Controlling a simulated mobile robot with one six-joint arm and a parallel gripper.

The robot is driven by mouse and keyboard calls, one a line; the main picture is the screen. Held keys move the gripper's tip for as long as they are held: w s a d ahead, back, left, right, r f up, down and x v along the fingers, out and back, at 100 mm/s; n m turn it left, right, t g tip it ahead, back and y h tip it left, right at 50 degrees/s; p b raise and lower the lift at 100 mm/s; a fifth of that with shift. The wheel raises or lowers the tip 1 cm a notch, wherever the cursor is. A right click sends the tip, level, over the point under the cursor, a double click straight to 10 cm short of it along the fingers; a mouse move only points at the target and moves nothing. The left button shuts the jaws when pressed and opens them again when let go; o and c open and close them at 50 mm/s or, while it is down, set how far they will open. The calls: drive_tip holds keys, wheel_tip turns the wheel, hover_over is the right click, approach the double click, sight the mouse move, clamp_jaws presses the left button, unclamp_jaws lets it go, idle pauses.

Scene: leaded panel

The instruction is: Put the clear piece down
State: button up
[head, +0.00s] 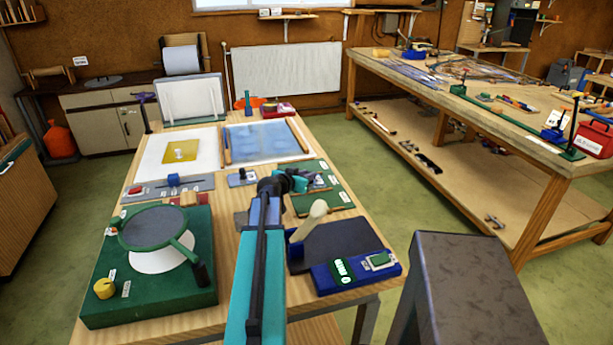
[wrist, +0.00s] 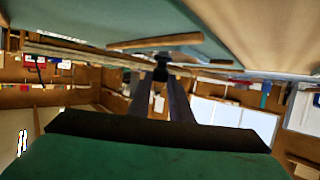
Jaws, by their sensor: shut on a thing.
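My gripper (head: 285,184) is over the near bench, short of the blue-tinted sheet (head: 265,142). In the wrist view, its two dark fingers (wrist: 161,82) converge on a small dark thing at their tips. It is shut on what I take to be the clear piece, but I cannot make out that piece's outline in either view. Left of the blue-tinted sheet lies a white sheet (head: 150,158) with a yellow pane (head: 181,152) on it. My arm hides part of the bench.
A green base with a round plate (head: 153,227) stands at the left front. A blue tool with a dark tray (head: 340,250) is right of my arm. A green mat (head: 335,203) lies at the right edge. Wooden strips (head: 298,135) flank the blue-tinted sheet. A larger bench (head: 465,100) stands right.

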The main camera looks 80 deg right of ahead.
drive_tip(key=shift+f, duration=0.1)
drive_tip(key=o, duration=0.9)
drive_tip(key=shift+c, duration=0.2)
drive_tip(key=shift+r, duration=0.2)
drive_tip(key=b+v, duration=0.3)
drive_tip(key=v, duration=0.9)
idle(0.3)
